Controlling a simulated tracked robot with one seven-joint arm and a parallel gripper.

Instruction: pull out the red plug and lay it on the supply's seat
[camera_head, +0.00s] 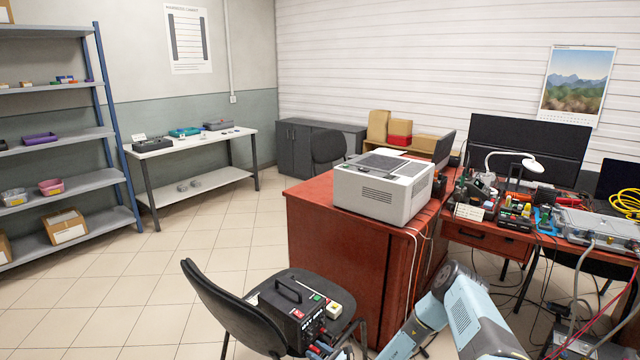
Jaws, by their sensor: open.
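The supply (290,312), a black box with a carry handle on top, stands on the seat (342,308) of a black chair. Its front, with several terminals, faces the lower right.
A red-brown desk (335,255) with a grey printer-like box (384,187) stands behind the chair. The workbench (470,235) on the right is crowded with tools and cables. The chair's backrest (225,310) rises left of the supply. The tiled floor at left is clear.

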